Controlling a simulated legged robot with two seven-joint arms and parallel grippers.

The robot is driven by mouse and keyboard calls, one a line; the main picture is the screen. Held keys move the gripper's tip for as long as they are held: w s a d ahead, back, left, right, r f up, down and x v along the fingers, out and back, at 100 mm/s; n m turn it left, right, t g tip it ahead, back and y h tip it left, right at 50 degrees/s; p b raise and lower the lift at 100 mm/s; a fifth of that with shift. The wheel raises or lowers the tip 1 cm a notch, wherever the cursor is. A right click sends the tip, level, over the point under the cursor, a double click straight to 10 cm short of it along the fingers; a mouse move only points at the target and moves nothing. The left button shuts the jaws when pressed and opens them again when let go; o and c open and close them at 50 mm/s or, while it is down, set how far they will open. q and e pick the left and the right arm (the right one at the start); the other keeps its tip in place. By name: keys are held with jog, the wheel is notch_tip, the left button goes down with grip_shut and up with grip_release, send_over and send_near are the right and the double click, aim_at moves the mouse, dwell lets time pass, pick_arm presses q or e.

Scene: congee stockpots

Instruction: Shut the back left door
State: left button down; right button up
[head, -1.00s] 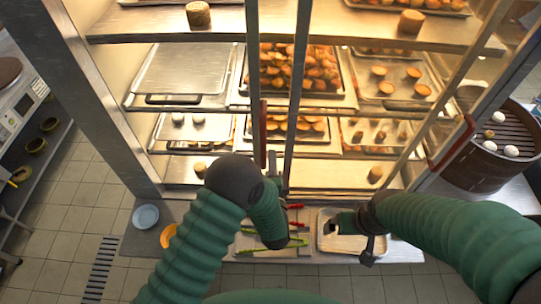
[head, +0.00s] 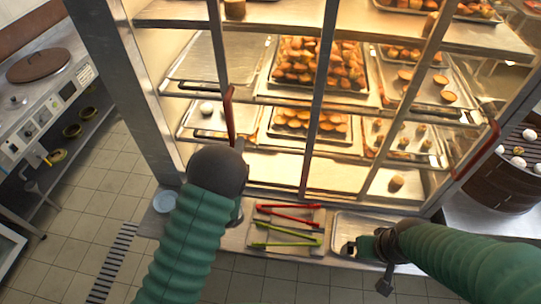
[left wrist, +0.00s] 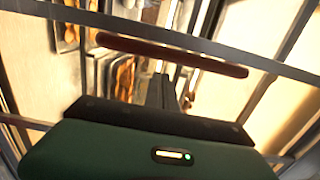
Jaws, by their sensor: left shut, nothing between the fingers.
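The left door (head: 216,45) of the lit glass display case shows as a thin metal edge with a long red handle (head: 228,115). The handle stands well left of the case's middle upright. In the left wrist view the same handle (left wrist: 170,55) crosses the picture as a dark red bar. My left gripper (left wrist: 163,88) is shut and empty, its fingertips close to the bar; I cannot tell whether they touch it. In the head view my own wrist mostly hides this gripper. My right gripper (head: 352,248) is low over a metal tray, its jaws unclear.
A second red handle (head: 476,150) is on the case's right side. Red tongs (head: 290,215) and green tongs (head: 285,243) lie on a tray on the front ledge, beside an empty tray (head: 375,222). A blue bowl (head: 164,202) is at left. Tiled floor (head: 110,215) is clear.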

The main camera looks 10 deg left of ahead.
pick_arm(q)
jog(key=a+b, duration=0.7)
jog(key=a, duration=2)
jog(key=shift+w+b, duration=0.35)
jog(key=shift+w, duration=0.1)
pick_arm(e)
jog(key=s+x, duration=0.1)
jog(key=x, duration=0.7)
jog(key=shift+d+f, duration=0.25)
jog(key=shift+f, duration=0.2)
pick_arm(q)
jog(key=shift+a+f, duration=0.1)
jog(key=shift+a, duration=0.1)
pick_arm(e)
jog(key=shift+a, duration=0.1)
